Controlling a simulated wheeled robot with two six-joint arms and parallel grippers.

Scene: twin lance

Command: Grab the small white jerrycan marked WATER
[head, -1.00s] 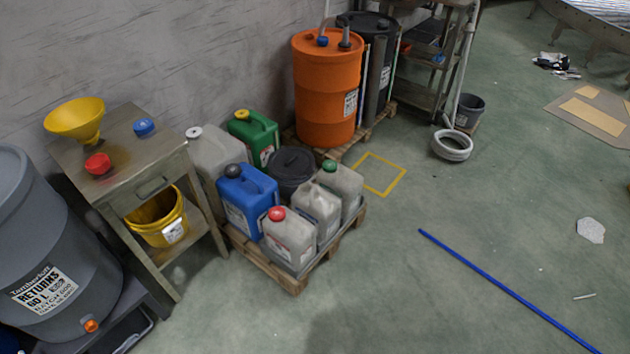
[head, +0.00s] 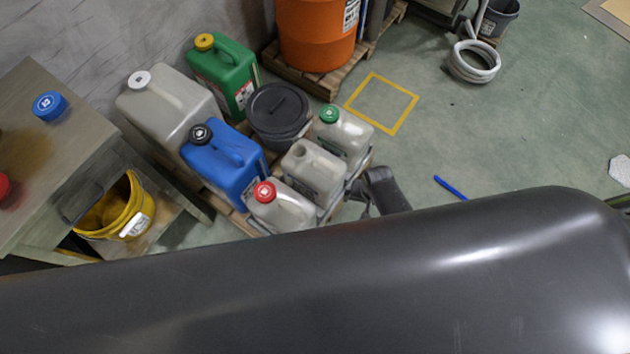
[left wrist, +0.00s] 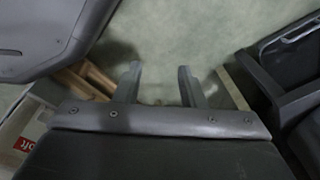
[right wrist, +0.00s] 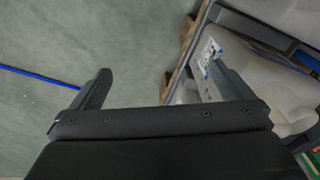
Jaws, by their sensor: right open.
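Three small whitish jerrycans stand together: one with a red cap (head: 284,212), a middle one with no coloured cap (head: 312,170) and one with a green cap (head: 343,135). No WATER marking is readable, so I cannot tell which one bears it. My right gripper (head: 372,194) is low beside the right side of this group, partly hidden by my dark arm. In the right wrist view (right wrist: 155,65) it is open and empty, its right finger close to a labelled pale can (right wrist: 207,55). My left gripper (left wrist: 158,70) is open over bare floor.
A blue jerrycan (head: 222,168), large white jerrycan (head: 170,105), green jerrycan (head: 225,72) and dark lidded bucket (head: 278,112) crowd the pallet. A metal table (head: 60,150) stands left. Open floor (head: 440,130) lies right, with a blue rod (head: 450,188).

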